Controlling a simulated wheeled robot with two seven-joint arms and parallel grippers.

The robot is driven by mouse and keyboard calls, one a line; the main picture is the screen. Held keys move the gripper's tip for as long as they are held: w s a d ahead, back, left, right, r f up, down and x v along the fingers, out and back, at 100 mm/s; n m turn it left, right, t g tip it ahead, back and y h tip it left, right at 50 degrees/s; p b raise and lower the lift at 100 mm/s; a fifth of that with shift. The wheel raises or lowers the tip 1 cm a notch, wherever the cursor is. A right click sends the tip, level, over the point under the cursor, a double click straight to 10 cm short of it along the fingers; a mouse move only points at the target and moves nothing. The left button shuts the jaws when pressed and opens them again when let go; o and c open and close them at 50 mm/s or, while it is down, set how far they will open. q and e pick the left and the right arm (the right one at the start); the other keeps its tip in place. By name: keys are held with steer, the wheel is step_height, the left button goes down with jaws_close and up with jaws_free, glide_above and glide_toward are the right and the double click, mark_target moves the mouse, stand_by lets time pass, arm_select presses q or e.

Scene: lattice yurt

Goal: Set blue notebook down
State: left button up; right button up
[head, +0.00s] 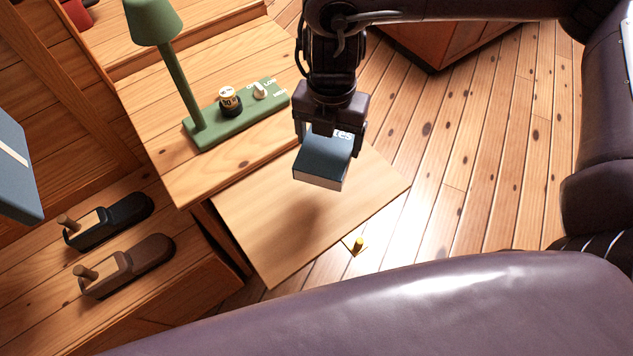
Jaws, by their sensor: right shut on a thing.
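The blue notebook (323,160) is a small dark blue block with pale page edges and white lettering partly hidden by the jaws. My right gripper (329,137), coming down from the top, is shut on it. The notebook hangs above a plain light wood board (290,235) that juts out from the wooden cabinet; a shadow lies on the board below it, and it looks apart from the board. My left gripper is not in view.
A green lamp (178,75) with a switch base (237,115) stands on the cabinet top (165,165). Two hand planes, one black (118,216) and one brown (135,264), lie at left. A small yellow peg (358,244) is near the board's edge. The board is bare.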

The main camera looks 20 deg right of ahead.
steer(key=r+n+p, duration=0.1)
steer(key=n, duration=0.1)
steer(key=s+r+n+p, duration=0.1)
steer(key=n, duration=0.2)
steer(key=a+r+n+p, duration=0.1)
steer(key=r+n, duration=0.1)
steer(key=shift+s+a+r+n, duration=0.1)
steer(key=shift+s+n, duration=0.15)
steer(key=shift+n, duration=0.15)
steer(key=shift+s+a+r+n+p, duration=0.1)
steer(key=shift+r+n+p, duration=0.15)
steer(key=shift+n, duration=0.35)
steer(key=shift+s+a+r+n+p, duration=0.15)
steer(key=shift+n+p, duration=0.1)
steer(key=shift+n, duration=0.35)
steer(key=shift+f+n, duration=0.15)
steer(key=shift+n, duration=0.15)
steer(key=b, duration=0.2)
glide_above(322, 202)
step_height(322, 202, down, 16)
steer(key=shift+r, duration=0.15)
step_height(322, 202, down, 4)
steer(key=shift+r+b, duration=0.1)
steer(key=shift+b, duration=0.45)
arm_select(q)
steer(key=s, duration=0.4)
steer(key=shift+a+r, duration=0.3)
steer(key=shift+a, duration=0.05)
